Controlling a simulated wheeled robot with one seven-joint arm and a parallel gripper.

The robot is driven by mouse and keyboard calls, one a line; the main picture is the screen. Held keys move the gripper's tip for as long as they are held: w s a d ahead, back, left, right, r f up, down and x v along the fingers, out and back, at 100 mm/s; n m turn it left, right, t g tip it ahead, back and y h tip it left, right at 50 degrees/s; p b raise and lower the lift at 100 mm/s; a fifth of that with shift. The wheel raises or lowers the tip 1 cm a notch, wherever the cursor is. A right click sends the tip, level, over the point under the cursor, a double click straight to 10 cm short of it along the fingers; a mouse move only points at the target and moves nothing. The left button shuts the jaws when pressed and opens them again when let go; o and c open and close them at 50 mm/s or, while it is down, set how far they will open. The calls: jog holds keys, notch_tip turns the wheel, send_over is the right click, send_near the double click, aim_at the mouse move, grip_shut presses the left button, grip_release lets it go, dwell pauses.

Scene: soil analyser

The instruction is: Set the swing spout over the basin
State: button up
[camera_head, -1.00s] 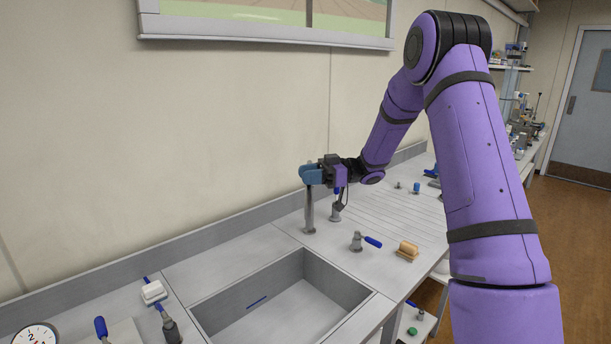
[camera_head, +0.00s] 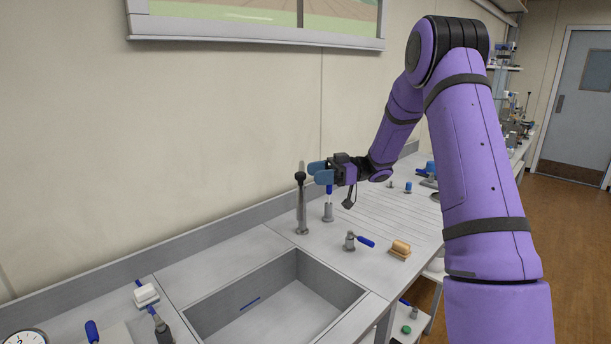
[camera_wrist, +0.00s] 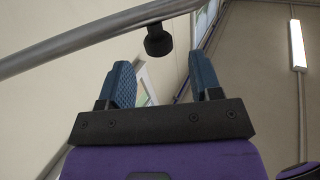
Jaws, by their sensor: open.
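The swing spout (camera_head: 302,207) is a grey metal post behind the basin (camera_head: 335,282). Its black nozzle (camera_head: 300,175) shows in front of the post's top, so the spout looks foreshortened toward the camera. I cannot tell whether the nozzle is above the basin. My gripper (camera_head: 316,173) is just right of the spout top, with blue fingers apart and nothing between them. In the wrist view the spout tube (camera_wrist: 90,36) crosses the upper left, and its black nozzle (camera_wrist: 158,42) hangs beyond the open fingertips (camera_wrist: 162,78), apart from them.
A blue-handled fitting (camera_head: 328,210) stands right of the spout. A blue-levered fitting (camera_head: 350,241) and a tan-topped brush (camera_head: 400,248) are on the counter at the basin's right. A white block (camera_head: 146,294) lies at the left. The wall is close behind.

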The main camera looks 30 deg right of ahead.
jog(key=s+d, duration=0.1)
jog(key=d, duration=0.5)
jog(key=shift+s, duration=0.1)
dwell(0.3)
jog(key=w+a+r+m+t+h, duration=0.2)
jog(key=w+a+r+t+h, duration=0.15)
jog(key=r+t, duration=0.2)
jog(key=w+a+r+m+t+h, duration=0.2)
jog(key=r+t+h, duration=0.2)
jog(key=r, duration=0.3)
jog(key=s+r+m+t+h, duration=0.2)
jog(key=s+r+m+h, duration=0.45)
jog(key=h, duration=0.25)
jog(key=s+a+f+m+g, duration=0.1)
jog(key=s+a+f+g, duration=0.2)
jog(key=s, duration=0.8)
jog(key=s+a+f+m+g, duration=0.2)
jog(key=s+a+g, duration=0.1)
jog(key=s, duration=0.9)
jog(key=s+a+f+m+g+h, duration=0.1)
jog(key=s+a+f+m+g, duration=0.1)
jog(key=s, duration=0.9)
jog(key=shift+s+a+f+g, duration=0.25)
jog(key=shift+a+f+g, duration=0.35)
jog(key=shift+f+g, duration=0.25)
